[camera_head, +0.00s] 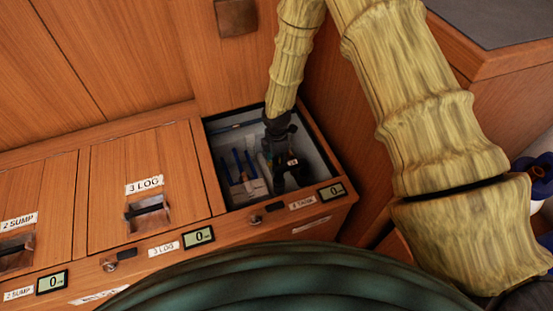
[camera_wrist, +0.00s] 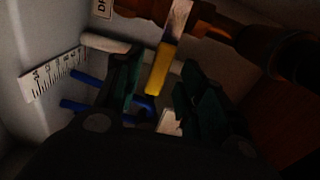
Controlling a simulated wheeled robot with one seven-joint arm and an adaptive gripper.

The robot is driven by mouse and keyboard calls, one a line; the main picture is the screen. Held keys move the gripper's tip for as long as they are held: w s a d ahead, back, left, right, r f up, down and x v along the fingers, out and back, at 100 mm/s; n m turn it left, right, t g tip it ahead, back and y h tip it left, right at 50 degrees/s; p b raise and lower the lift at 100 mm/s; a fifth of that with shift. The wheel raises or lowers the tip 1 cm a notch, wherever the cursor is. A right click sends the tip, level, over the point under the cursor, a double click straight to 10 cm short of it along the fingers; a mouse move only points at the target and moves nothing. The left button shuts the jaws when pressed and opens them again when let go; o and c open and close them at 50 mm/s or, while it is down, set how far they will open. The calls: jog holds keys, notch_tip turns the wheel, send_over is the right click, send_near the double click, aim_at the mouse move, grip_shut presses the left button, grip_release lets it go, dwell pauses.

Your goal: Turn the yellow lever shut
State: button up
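The yellow lever (camera_wrist: 161,70) shows in the wrist view, with a bare metal upper part that meets a brown pipe fitting (camera_wrist: 215,27). My gripper (camera_wrist: 160,92) is open, with one dark green finger on each side of the lever's yellow end. I cannot tell whether either finger touches it. In the head view my gripper (camera_head: 287,172) reaches down into the open compartment (camera_head: 225,122) labelled TANK. The lever cannot be made out there, behind my gripper.
Blue rods (camera_wrist: 85,108), a white pipe (camera_wrist: 105,43) and a ruler scale (camera_wrist: 54,74) are close by. The compartment walls stand tight around my gripper. Closed wooden lids, one marked 3 LOG (camera_head: 150,187), lie to the left. A wooden cabinet (camera_head: 500,100) stands on the right.

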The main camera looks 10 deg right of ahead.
notch_tip(320, 180, up, 12)
dwell(0.7)
dwell(0.4)
